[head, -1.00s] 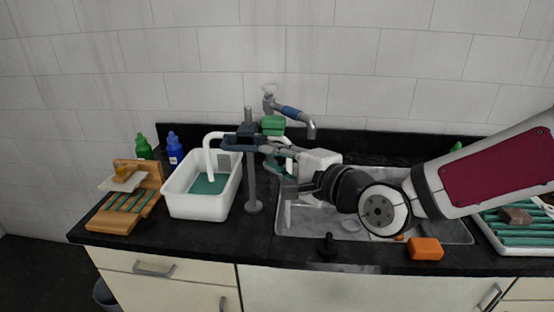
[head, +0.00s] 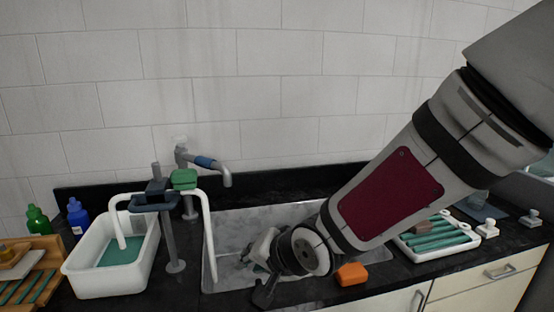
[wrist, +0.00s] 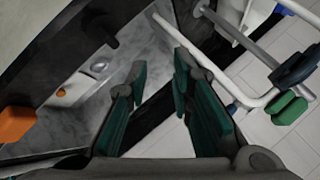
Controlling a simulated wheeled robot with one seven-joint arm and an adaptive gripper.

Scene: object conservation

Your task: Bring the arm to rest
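My gripper (wrist: 158,72) is open and empty in the wrist view, its green-padded fingers apart over the sink's edge. In the head view my gripper (head: 257,256) is low over the left part of the grey sink (head: 228,215), partly hidden by my wrist. My arm reaches down to it from the upper right. A white tube (head: 208,235) runs from the white basin (head: 105,285) past a stand with a dark blue clamp (head: 153,202) and down into the sink. The tube also shows beside my right finger in the wrist view (wrist: 222,78), apart from it.
A green block (head: 184,178) is by the stand's top, near the faucet (head: 207,163). An orange sponge (head: 351,274) lies at the sink's front edge. A dish rack (head: 436,236) stands right; bottles (head: 77,216) and a wooden rack (head: 35,268) stand left.

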